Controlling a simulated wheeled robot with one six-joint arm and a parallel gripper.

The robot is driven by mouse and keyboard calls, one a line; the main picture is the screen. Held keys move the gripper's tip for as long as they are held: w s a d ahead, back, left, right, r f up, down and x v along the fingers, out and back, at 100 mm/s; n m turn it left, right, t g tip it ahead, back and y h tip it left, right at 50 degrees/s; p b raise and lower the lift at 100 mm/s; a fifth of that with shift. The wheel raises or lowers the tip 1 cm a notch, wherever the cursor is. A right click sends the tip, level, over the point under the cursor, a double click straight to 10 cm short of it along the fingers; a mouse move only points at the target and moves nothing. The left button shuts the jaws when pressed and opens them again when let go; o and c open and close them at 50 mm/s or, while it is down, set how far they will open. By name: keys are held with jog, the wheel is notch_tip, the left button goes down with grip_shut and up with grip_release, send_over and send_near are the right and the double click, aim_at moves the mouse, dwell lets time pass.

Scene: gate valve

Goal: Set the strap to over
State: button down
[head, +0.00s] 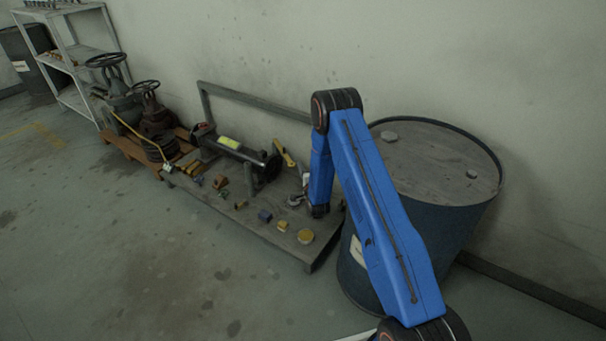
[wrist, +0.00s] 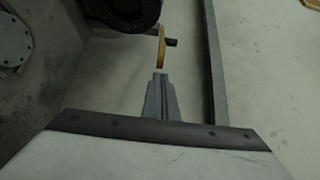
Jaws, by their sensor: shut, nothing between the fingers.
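A yellow bar (head: 284,153) at the right end of the dark pipe (head: 240,150) in the head view looks like the same piece. My gripper (wrist: 160,76) is shut and empty, with its tips a little short of the strip; I see no contact. Another thin yellow band (head: 127,126) crosses the pallet by the valves.
A low bench (head: 273,236) carries the pipe and several small coloured blocks. A grey rail (wrist: 213,70) runs close right of my gripper in the wrist view. A blue drum (head: 358,275) stands right of the bench. Valves (head: 121,103) stand on a wooden pallet. The floor in front is clear.

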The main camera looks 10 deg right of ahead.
jog(key=shift+w, duration=0.5)
jog(key=shift+a, duration=0.1)
jog(key=w+a+m+g+h, duration=0.1)
jog(key=w+a+m+h, duration=0.1)
jog(key=a, duration=0.9)
jog(key=w+a+m+g+h, duration=0.1)
jog(key=w+a+m+h, duration=0.1)
jog(key=a+m+h, duration=0.2)
jog(key=shift+a+h, duration=1.7)
jog(key=shift+a, duration=2.35)
jog(key=shift+a, duration=0.1)
